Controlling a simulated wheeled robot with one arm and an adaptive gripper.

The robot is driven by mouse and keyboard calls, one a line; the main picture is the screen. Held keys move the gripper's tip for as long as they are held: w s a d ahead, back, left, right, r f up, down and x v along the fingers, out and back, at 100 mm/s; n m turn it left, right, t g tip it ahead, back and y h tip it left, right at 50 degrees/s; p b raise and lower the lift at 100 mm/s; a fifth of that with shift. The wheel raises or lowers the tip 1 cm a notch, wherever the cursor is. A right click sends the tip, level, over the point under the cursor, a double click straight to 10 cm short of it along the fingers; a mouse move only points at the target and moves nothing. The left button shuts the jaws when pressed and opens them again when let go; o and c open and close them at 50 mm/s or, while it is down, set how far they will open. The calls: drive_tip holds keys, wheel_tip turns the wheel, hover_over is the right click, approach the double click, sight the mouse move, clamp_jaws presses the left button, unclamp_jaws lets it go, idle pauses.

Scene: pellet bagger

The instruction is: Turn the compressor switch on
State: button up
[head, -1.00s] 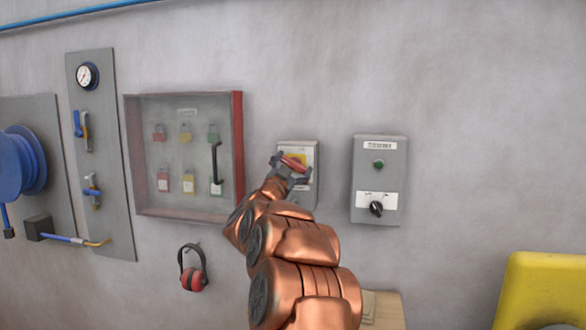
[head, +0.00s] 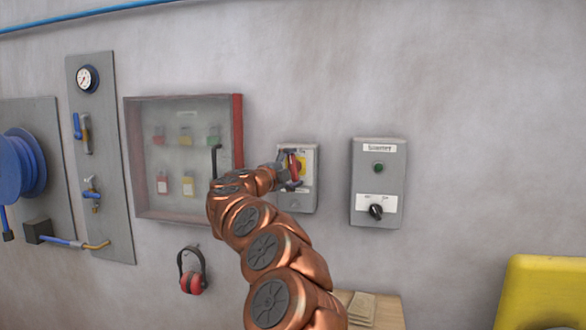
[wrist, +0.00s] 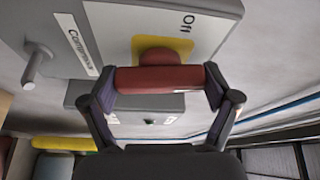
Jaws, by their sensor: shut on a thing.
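The compressor switch box (head: 309,190) is grey and sits on the wall, with a yellow plate and a red handle (head: 292,164). In the wrist view the red handle (wrist: 160,79) lies between both fingers of my gripper (wrist: 163,88), which is shut on it. The handle stands about upright in the head view, partly hidden by my gripper (head: 290,172). The box face (wrist: 160,20) shows a "Compressor" label (wrist: 76,42) and the word "Off" beside the yellow plate (wrist: 165,45).
A second grey box (head: 378,180) with a green lamp and black knob is to the right. A glazed lockout cabinet (head: 183,210) with a red edge is to the left. Ear defenders (head: 192,275) hang below it. A yellow object (head: 545,290) stands lower right.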

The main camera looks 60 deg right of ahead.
drive_tip(key=shift+s+f+m+y, duration=0.1)
drive_tip(key=shift+m+y, duration=0.3)
drive_tip(key=shift+m, duration=0.6)
drive_tip(key=shift+d, duration=0.1)
drive_tip(key=o, duration=0.9)
drive_tip(key=shift+a, duration=0.45)
drive_tip(key=a, duration=1.1)
drive_tip(key=shift+w, duration=0.2)
drive_tip(key=shift+a, duration=0.1)
